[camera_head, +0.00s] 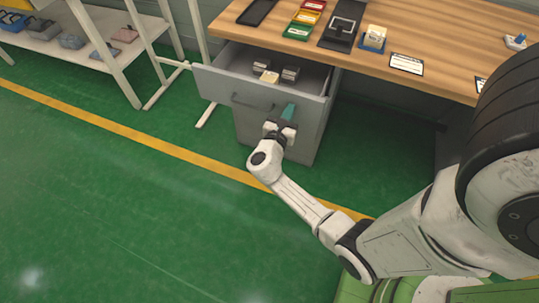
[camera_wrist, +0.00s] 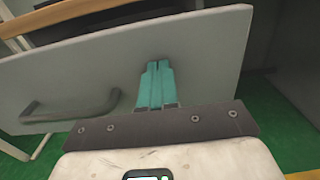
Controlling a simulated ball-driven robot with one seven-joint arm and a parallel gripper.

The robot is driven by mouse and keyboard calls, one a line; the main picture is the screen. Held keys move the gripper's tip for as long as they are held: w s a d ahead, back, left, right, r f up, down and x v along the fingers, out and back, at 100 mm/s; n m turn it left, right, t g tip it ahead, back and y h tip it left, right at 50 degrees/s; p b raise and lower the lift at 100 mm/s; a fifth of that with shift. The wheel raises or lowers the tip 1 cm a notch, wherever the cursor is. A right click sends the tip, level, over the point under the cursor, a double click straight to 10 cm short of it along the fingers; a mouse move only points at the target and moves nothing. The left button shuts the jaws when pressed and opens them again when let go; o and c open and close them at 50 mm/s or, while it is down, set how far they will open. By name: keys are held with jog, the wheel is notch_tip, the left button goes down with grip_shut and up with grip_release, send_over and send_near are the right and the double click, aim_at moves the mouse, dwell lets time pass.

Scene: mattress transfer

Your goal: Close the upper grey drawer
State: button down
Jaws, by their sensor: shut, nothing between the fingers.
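The upper grey drawer (camera_head: 215,86) is pulled out under the wooden workbench, with a few small boxes (camera_head: 268,76) inside. Its grey front also fills much of the wrist view (camera_wrist: 205,55), with a dark bar handle (camera_wrist: 70,108) on the left. My gripper (camera_head: 289,111) is in front of the drawer front, right of the handle. In the wrist view its teal fingers (camera_wrist: 157,68) are together and empty, pointing at the front panel. I cannot tell whether the fingertips touch it.
The workbench top (camera_head: 440,75) carries coloured trays (camera_head: 298,31), a black holder (camera_head: 342,27) and a card box (camera_head: 374,38). The green floor is clear in front.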

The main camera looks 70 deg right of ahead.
jog(key=d+b, duration=0.3)
jog(key=d, duration=0.2)
jog(key=d+b, duration=0.3)
jog(key=d, duration=0.3)
jog(key=d+b, duration=0.3)
jog(key=d, duration=0.3)
jog(key=shift+w+d+f, duration=0.15)
jog(key=shift+w, duration=0.1)
jog(key=shift+d+b, duration=0.35)
jog(key=shift+d, duration=0.15)
jog(key=shift+w+r, duration=0.15)
jog(key=shift+r, duration=0.2)
